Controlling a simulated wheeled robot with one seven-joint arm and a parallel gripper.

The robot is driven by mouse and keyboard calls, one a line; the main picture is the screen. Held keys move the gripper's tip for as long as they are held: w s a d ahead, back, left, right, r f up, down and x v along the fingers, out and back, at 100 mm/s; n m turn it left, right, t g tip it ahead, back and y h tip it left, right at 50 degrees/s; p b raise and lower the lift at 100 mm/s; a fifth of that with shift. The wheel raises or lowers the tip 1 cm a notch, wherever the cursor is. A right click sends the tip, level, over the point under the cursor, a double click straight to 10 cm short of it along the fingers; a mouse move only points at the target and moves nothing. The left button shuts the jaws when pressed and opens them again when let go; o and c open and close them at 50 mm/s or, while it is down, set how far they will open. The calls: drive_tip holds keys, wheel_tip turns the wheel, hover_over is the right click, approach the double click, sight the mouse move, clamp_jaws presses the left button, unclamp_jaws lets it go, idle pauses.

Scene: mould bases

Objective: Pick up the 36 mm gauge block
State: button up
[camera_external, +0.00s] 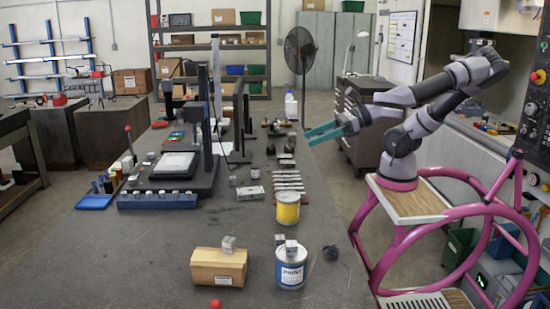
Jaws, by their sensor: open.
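My gripper (324,132) has teal fingers and is open and empty, held above the right part of the long grey table (120,255). Several small metal blocks are in view, and their size marks are too small to read, so I cannot tell which is the 36 mm gauge block. One clear-grey block (228,244) stands on a cardboard box (218,267) at the front. Another metal block (291,246) sits on the lid of a blue-and-white paint can (291,272). A flat grey block (250,193) lies farther back on the table. My gripper is apart from all of them.
A yellow can (287,208) stands behind the paint can, with a row of flat bars (288,183) beyond it. A dark measuring stand (205,140) rises at the left. A dark crumpled lump (330,253) lies near the right edge. The table's front left is clear.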

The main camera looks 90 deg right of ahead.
approach(280, 241)
drive_tip(key=w, duration=0.1)
drive_tip(key=w+d+f, duration=0.1)
drive_tip(key=w+f, duration=0.1)
drive_tip(key=shift+w+d+f, duration=0.2)
drive_tip(key=shift+w+d, duration=0.1)
drive_tip(key=shift+x, duration=3)
drive_tip(key=shift+a, duration=0.1)
clamp_jaws()
